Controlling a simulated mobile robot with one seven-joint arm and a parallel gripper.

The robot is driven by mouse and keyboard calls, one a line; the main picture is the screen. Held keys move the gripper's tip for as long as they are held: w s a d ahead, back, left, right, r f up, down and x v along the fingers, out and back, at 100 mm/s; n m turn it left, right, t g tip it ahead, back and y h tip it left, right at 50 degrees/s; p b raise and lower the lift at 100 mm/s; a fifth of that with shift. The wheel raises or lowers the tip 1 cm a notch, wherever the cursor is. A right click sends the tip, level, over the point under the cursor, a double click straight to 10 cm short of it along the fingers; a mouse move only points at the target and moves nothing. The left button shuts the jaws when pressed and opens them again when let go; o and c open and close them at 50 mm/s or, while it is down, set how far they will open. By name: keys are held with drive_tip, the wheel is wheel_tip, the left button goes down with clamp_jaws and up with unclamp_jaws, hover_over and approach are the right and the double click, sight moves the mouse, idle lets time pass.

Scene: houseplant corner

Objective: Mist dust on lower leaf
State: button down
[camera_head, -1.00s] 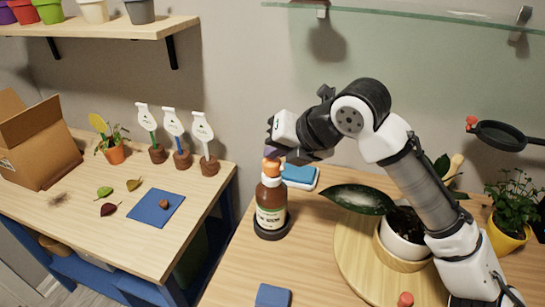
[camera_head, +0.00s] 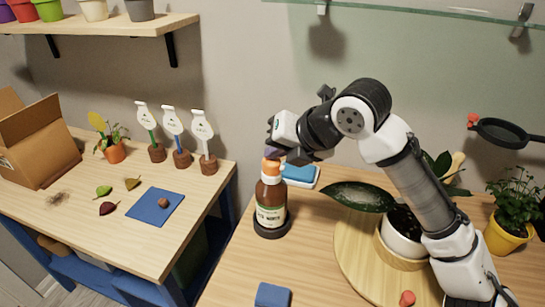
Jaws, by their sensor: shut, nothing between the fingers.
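The brown spray bottle (camera_head: 271,207) with a pale label and an orange top (camera_head: 272,170) stands upright in a dark round base on the right table. My gripper (camera_head: 271,153) is shut and empty, its tips right at the orange top; I cannot tell whether they touch it. A large dark green lower leaf (camera_head: 357,197) reaches left from the plant in the white pot (camera_head: 402,236), to the right of the bottle. Pale specks show on the leaf, too small to tell as dust or drops. My arm hides part of the plant.
A round wooden board (camera_head: 352,262) bears the pot. A blue-and-white pad (camera_head: 300,174) lies behind the bottle, and a blue block (camera_head: 273,296) in front. A yellow pot (camera_head: 507,236) and a hanging black pan (camera_head: 503,133) are at right. A glass shelf (camera_head: 420,13) is above.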

sight(276, 162)
idle(0.4)
drive_tip(key=shift+r, duration=0.25)
drive_tip(key=shift+r+p, duration=2.4)
drive_tip(key=shift+r, duration=0.7)
